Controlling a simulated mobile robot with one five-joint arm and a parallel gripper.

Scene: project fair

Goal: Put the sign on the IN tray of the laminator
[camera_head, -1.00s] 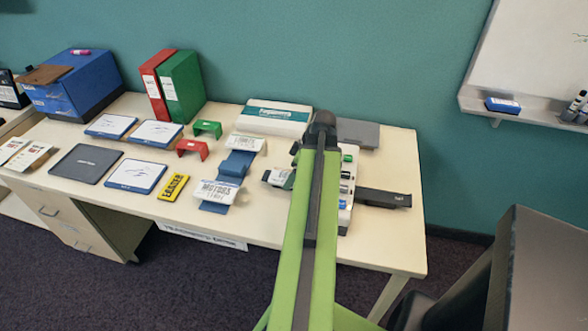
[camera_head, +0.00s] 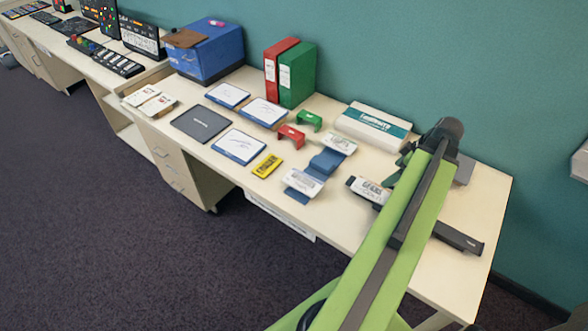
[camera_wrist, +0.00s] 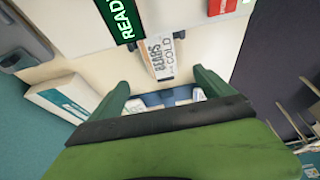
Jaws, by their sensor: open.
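The white sign (camera_head: 368,188) lies at the left end of the laminator in the head view, over a dark tray edge.
Left of the laminator stands a blue holder (camera_head: 325,161) with white cards at both ends. A yellow label (camera_head: 267,166), red bracket (camera_head: 291,136) and green bracket (camera_head: 309,120) lie near it. A white box (camera_head: 372,126) lies behind. Bare tabletop (camera_head: 345,220) shows in front.

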